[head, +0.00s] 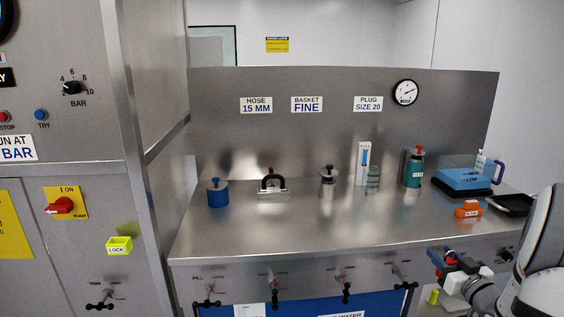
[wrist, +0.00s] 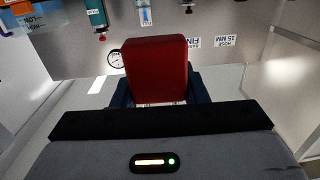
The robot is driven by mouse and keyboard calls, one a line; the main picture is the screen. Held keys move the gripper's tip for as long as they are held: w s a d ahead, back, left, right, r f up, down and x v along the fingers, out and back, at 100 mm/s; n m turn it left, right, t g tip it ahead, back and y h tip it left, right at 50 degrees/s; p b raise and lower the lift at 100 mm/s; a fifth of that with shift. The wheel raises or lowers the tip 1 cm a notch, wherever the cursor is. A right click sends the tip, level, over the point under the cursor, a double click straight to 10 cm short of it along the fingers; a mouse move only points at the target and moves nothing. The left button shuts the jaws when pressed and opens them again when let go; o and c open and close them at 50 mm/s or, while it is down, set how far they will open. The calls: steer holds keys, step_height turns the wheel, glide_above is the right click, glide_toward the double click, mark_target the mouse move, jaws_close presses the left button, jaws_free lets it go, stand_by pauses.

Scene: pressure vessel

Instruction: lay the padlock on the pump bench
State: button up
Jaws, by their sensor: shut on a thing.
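My gripper (head: 440,259) is in front of the right part of the bench's front edge, with its blue fingers pointing left. It is shut on the red padlock (wrist: 157,68), whose red body fills the space between the dark blue fingers in the wrist view. In the head view only a small red part of the padlock (head: 450,252) shows by the fingers; its shackle cannot be made out. The pump bench (head: 300,237) is a shiny steel top with a wide bare front part.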

steer(key=w+a+f+p, duration=0.1)
steer(key=w+a+f, duration=0.3)
steer(key=a, duration=0.3)
steer(key=w+a+f, duration=0.4)
steer(key=a+f, duration=0.1)
steer(key=a, duration=0.3)
steer(key=s+a+f+m+h+p, duration=0.1)
steer(key=a+f+h+p, duration=0.1)
steer(key=a+f, duration=0.9)
steer(key=s+a+r, duration=0.2)
steer(key=s+r, duration=0.2)
steer(key=s, duration=0.1)
steer(key=shift+s, duration=0.2)
steer(key=shift+d+r, duration=0.1)
